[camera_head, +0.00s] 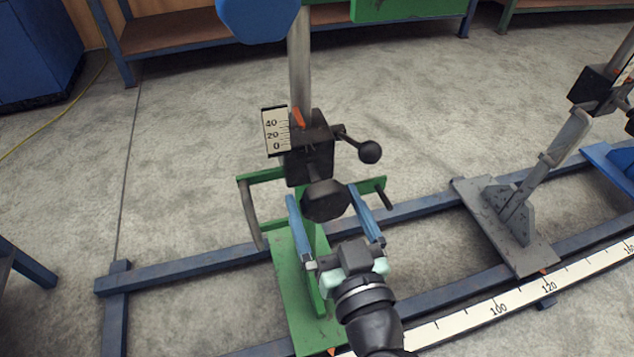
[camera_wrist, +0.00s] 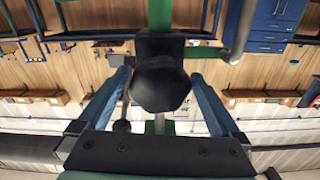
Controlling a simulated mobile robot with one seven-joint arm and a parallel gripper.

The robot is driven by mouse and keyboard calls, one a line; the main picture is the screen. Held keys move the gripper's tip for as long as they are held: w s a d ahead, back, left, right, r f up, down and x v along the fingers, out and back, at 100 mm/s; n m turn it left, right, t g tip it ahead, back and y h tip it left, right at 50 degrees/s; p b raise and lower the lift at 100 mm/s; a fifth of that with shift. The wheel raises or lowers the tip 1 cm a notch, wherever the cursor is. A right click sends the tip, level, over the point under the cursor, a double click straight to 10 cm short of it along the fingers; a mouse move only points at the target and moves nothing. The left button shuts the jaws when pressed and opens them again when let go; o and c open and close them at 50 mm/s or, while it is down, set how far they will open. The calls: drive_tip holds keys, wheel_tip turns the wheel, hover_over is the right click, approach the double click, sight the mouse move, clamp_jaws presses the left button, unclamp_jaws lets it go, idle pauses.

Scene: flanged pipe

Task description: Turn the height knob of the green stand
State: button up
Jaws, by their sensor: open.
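The green stand (camera_head: 297,296) stands on the blue rail frame, with a grey post and a black clamp block (camera_head: 308,160) on it. The height knob (camera_head: 326,201), dark and faceted, sticks out from the front of the block. It also shows in the wrist view (camera_wrist: 160,86), upper middle. My gripper (camera_head: 327,200) is open, with one blue finger on either side of the knob. In the wrist view the fingers (camera_wrist: 162,85) flank the knob with gaps visible at both sides. Contact with the knob is not seen.
A black ball-ended lever (camera_head: 369,152) juts right of the block. A scale plate (camera_head: 276,131) with an orange pointer is at its left. Green side arms with a grey handle (camera_head: 250,215) flank the stand. A grey stand (camera_head: 512,215) is at right; a long ruler (camera_head: 500,308) runs along the front.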

sight(315, 186)
drive_tip(key=shift+x, duration=2)
drive_tip(key=shift+c, duration=0.2)
drive_tip(key=c, duration=1.1)
drive_tip(key=shift+m, duration=0.4)
drive_tip(key=m+p, duration=0.1)
drive_tip(key=m, duration=0.1)
drive_tip(key=m+p, duration=0.1)
drive_tip(key=m, duration=0.2)
drive_tip(key=shift+a+r+m+p, duration=0.1)
drive_tip(key=shift+a+m+p, duration=0.1)
drive_tip(key=shift+m+p, duration=0.1)
drive_tip(key=m+p, duration=0.2)
drive_tip(key=m, duration=0.3)
drive_tip(key=shift+s, duration=0.1)
drive_tip(key=shift+m, duration=0.3)
